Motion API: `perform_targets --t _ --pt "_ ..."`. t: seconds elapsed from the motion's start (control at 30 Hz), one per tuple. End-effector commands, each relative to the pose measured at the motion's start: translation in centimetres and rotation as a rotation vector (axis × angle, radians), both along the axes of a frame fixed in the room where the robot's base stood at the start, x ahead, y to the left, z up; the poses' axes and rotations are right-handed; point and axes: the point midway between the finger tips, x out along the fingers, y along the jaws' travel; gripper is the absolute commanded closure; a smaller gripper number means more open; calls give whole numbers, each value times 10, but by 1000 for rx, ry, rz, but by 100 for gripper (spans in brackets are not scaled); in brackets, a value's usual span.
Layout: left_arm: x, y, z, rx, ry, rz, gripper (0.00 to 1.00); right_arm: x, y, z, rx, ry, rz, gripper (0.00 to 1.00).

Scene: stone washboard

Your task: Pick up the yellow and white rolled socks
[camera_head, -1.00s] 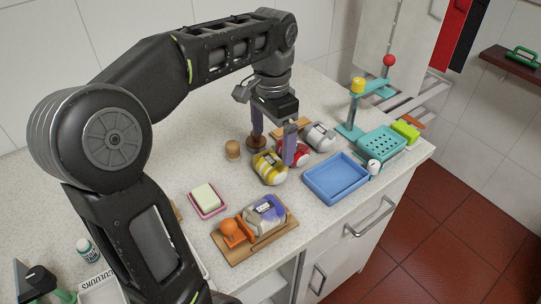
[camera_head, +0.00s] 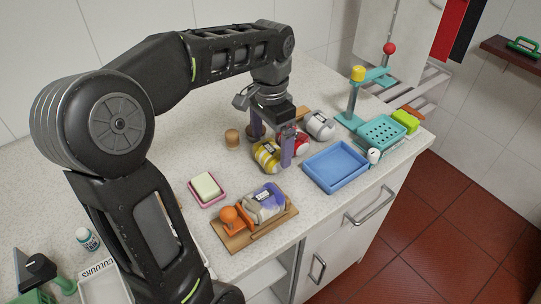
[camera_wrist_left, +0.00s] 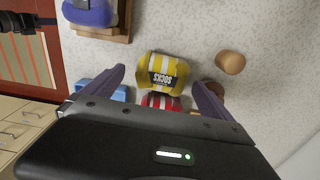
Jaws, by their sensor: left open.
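The yellow and white rolled socks (camera_head: 267,156) lie on the counter, with a dark label band that shows in the left wrist view (camera_wrist_left: 161,72). My left gripper (camera_head: 270,152) is open above them, pointing down, one finger behind and one in front. In the left wrist view its two fingers (camera_wrist_left: 160,82) stand on either side of the yellow socks, apart from them. A red rolled pair (camera_head: 297,143) lies right beside the yellow one, partly hidden by a finger. My right gripper is not in view.
A grey-white roll (camera_head: 320,126) lies behind the red one. A cork-like cylinder (camera_head: 232,139) stands left. Soap dish (camera_head: 206,190) is front left.

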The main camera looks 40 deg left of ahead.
Motion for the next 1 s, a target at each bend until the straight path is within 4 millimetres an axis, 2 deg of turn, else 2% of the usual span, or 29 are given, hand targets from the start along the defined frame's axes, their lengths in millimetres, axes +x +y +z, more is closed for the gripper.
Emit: perform_targets --t 0.1,0.27,0.83,1.0 --pt "-1 1 -19 -1 4 -1 3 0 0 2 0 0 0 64" --pt "0 2 -32 0 1 0 3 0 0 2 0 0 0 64" --pt "0 1 -33 0 0 0 3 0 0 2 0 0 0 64" --pt "0 1 -32 0 0 0 15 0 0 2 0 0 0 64"
